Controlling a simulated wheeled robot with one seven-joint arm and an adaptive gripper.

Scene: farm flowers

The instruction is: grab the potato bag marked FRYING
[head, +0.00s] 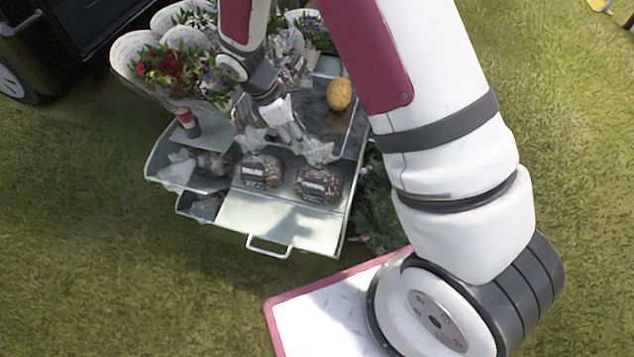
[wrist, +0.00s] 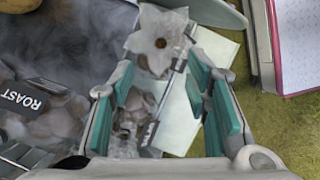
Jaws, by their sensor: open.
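In the head view, two bags of potatoes with dark labels sit on the metal cart's front shelf: a middle bag (head: 262,172) and a right bag (head: 318,186). The right label may read FRYING, but it is too small to be sure. My gripper (head: 290,132) is above and behind these two bags, pointing down. In the wrist view, my gripper (wrist: 160,80) is open. A clear bag with a flared, twisted neck (wrist: 158,42) and a partly hidden label lies between and beyond its fingers. I cannot tell whether they touch it. A bag labelled ROAST (wrist: 42,112) is at the left.
The cart's metal shelf (head: 275,218) is bare in front of the bags, with a handle (head: 268,247) at its edge. Another bag (head: 210,163) lies at the left. Flower bouquets (head: 175,70) crowd the back left.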

